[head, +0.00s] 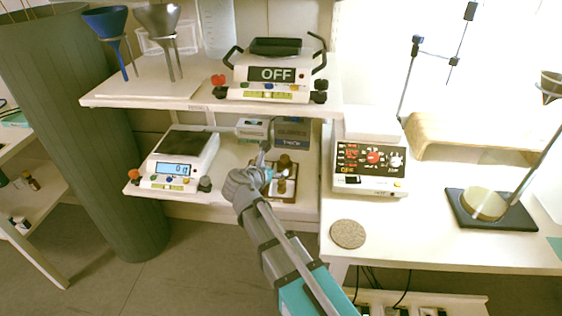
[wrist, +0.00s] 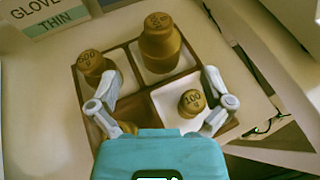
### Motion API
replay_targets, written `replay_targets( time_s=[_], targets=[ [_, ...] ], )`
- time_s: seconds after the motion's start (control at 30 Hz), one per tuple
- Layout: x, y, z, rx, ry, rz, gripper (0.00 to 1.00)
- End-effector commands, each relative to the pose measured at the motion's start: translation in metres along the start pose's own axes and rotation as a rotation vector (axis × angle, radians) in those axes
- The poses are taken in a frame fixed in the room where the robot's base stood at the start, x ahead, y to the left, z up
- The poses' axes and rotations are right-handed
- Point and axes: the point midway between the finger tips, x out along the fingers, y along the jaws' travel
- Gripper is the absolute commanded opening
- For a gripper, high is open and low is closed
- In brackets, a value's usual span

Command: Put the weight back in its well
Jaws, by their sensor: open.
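A brown tray (wrist: 135,79) with pale wells holds brass weights. A large weight (wrist: 160,45) stands in the far well. A weight marked 500 (wrist: 92,65) stands at the left well. A weight marked 100 (wrist: 192,101) stands in the right well. Another brass piece (wrist: 128,127) shows at the lower left, mostly hidden by my gripper, so I cannot tell how it sits. My gripper (wrist: 160,82) is open above the tray, its fingers apart and holding nothing. In the head view, my gripper (head: 264,160) reaches over the left side of the tray (head: 291,187).
A glove box (wrist: 45,12) lies behind the tray; boxes (head: 290,130) show under the upper shelf (head: 200,97). A scale (head: 180,158) reading 0 stands left of the tray. A device with red displays (head: 370,165) stands on the right-hand table, near a round disc (head: 348,234).

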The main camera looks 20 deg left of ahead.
Motion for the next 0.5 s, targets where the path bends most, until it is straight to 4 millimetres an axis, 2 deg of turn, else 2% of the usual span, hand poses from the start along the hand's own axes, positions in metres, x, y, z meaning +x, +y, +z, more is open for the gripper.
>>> replay_targets(
  time_s=[0.03,0.2,0.5],
  targets=[
    [-0.009,-0.001,0.002,-0.001,0.0,0.002,1.0],
    [-0.023,0.0,0.001,0.0,-0.001,0.001,1.0],
    [-0.029,0.0,0.0,0.0,-0.001,0.0,1.0]
  ],
)
